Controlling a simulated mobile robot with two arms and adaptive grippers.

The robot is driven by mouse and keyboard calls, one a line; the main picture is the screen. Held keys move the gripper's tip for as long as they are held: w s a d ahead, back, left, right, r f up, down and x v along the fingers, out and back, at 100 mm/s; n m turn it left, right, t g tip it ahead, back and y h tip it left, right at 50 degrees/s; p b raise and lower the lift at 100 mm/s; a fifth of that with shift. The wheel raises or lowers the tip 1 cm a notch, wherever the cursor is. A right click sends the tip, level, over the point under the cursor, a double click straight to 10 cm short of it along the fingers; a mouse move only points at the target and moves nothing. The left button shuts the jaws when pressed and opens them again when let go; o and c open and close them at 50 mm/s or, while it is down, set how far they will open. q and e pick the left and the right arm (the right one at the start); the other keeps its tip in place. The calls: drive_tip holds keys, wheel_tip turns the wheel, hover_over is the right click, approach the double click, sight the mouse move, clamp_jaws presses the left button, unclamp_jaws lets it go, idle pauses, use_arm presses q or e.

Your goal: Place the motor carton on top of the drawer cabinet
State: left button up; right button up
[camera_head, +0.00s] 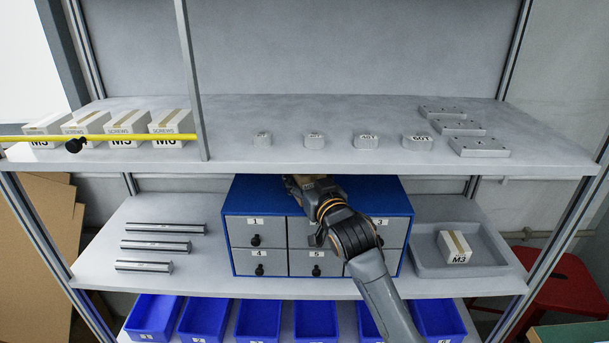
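The blue drawer cabinet (255,195) with grey numbered drawers stands on the middle shelf. One arm reaches up from the lower right across the cabinet's front, and I take it as my right; its gripper (312,187) is at the cabinet's top, just under the upper shelf. A small brownish carton-like piece (296,180) shows at the gripper, and it may be the motor carton. It is mostly hidden by the gripper and the shelf edge. I cannot tell whether it is gripped or resting on the cabinet. The fingers are not clear. My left gripper is not in view.
The upper shelf (330,160) lies close above the cabinet. A grey tray (425,265) with an M3 carton (454,247) is right of it, and metal bars (155,246) lie left. Several blue bins (260,320) are below. A yellow rod (40,138) crosses the upper left.

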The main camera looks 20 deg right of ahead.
drive_tip(key=shift+o, duration=0.6)
drive_tip(key=shift+s+r, duration=0.1)
drive_tip(key=s+d+b, duration=0.1)
drive_tip(key=s, duration=1)
drive_tip(key=shift+s+d, duration=0.2)
drive_tip(key=shift+s, duration=0.2)
drive_tip(key=shift+r, duration=0.1)
